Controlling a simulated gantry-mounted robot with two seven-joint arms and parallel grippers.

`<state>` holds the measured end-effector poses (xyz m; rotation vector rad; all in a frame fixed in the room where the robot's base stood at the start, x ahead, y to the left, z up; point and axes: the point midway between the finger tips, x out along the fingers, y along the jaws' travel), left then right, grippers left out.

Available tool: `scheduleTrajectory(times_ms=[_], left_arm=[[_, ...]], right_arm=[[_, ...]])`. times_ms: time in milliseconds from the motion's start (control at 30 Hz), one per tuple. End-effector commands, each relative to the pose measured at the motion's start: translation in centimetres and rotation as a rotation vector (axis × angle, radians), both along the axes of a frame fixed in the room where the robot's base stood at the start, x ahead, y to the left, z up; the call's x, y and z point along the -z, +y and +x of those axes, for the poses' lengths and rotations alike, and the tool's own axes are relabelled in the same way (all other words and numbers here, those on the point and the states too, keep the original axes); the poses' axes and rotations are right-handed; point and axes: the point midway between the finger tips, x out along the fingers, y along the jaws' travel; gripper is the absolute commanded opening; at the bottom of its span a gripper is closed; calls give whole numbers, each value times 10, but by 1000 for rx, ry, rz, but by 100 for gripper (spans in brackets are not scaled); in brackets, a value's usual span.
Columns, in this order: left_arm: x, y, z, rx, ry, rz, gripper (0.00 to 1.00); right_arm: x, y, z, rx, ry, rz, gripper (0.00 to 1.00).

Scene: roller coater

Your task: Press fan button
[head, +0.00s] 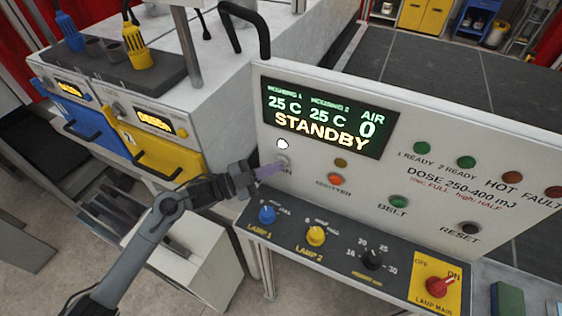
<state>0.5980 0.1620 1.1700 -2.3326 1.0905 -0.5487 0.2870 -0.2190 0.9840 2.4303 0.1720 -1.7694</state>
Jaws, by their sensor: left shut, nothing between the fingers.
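The fan button (282,161) is a pale grey button on the white control panel, directly above a partly covered label ending in "AN". A bright white lamp (282,144) sits just above it. My left gripper (272,170) is shut and empty, with its fingertips close to the button from the lower left. I cannot tell whether the tips touch it. The display (327,117) reads 25 C, 25 C, AIR 0 and STANDBY. My right gripper is not in view.
An orange shutter button (336,179), a green belt button (399,202) and a black reset button (469,228) share the panel. Below it, a dark shelf carries the blue lamp 1 knob (267,214), yellow lamp 2 knob (316,236) and red main switch (440,286).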

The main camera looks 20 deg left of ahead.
Motion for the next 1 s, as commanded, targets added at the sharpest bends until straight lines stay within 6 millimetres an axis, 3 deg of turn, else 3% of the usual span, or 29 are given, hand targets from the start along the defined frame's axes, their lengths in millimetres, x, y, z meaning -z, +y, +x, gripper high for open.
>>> scheduleTrajectory(times_ms=[1000], left_arm=[[0, 2, -17, -1, 1, 1, 0]], right_arm=[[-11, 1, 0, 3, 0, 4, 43]])
